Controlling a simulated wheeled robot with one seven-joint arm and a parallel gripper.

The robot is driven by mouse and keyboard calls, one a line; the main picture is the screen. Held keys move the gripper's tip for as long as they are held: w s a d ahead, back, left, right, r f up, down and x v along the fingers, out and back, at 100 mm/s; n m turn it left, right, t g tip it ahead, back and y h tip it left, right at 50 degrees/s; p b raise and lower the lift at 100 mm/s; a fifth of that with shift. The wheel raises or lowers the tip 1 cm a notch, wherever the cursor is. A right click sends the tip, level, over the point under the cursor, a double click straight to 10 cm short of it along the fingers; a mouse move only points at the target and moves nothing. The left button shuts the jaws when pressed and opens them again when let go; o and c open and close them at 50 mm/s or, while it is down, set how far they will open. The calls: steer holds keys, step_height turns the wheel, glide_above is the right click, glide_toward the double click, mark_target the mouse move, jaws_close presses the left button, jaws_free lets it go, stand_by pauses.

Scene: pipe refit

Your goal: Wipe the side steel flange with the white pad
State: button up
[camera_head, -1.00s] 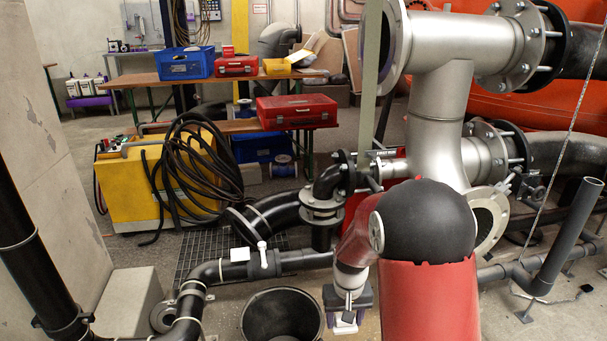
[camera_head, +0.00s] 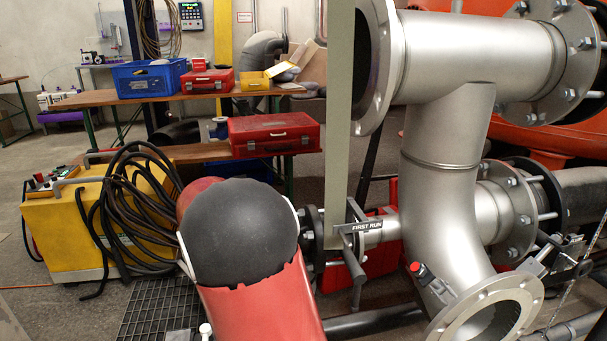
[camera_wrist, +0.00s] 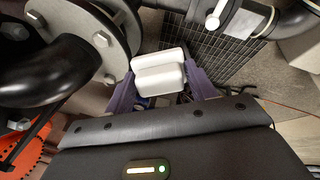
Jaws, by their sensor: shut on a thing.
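My gripper (camera_wrist: 160,84) is shut on the white pad (camera_wrist: 158,70), which sits between its two purple fingers in the wrist view. In the head view my red and black arm hides both gripper and pad. The steel pipe (camera_head: 440,150) has an open flange (camera_head: 376,70) at its upper left and another open flange (camera_head: 487,308) at its lower right. I cannot tell which is the side flange.
A black elbow pipe (camera_wrist: 40,75) lies close on the left in the wrist view. A vertical grey post (camera_head: 339,120) stands beside the upper flange. A yellow welder with black cables (camera_head: 85,225) stands at the left. A bench (camera_head: 185,152) carries a red case (camera_head: 273,134).

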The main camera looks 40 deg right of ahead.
steer(key=d+r+m+g+h, duration=0.1)
steer(key=d+r+m+h, duration=0.2)
steer(key=d+r+h, duration=0.55)
steer(key=d+r+m+h, duration=0.1)
steer(key=d+r+m, duration=0.35)
steer(key=r, duration=0.95)
steer(key=s+d+r+m+g+h, duration=0.15)
steer(key=s+r+g, duration=0.25)
steer(key=r, duration=0.4)
steer(key=s+r+m+g+b, duration=0.1)
steer(key=s+r+m+g, duration=0.25)
steer(key=r, duration=0.45)
steer(key=s+d+r+m+g+h, duration=0.1)
steer(key=s+r+g, duration=0.2)
steer(key=s+r, duration=0.35)
steer(key=shift+s+d+r, duration=0.25)
steer(key=shift+d+r, duration=0.05)
steer(key=shift+d, duration=0.6)
steer(key=shift+s+d+r, duration=0.2)
steer(key=shift+d+r, duration=0.05)
steer(key=shift+d, duration=0.6)
steer(key=shift+s+d+r, duration=0.25)
steer(key=shift+d+r, duration=0.05)
steer(key=shift+d, duration=0.6)
steer(key=shift+x, duration=1)
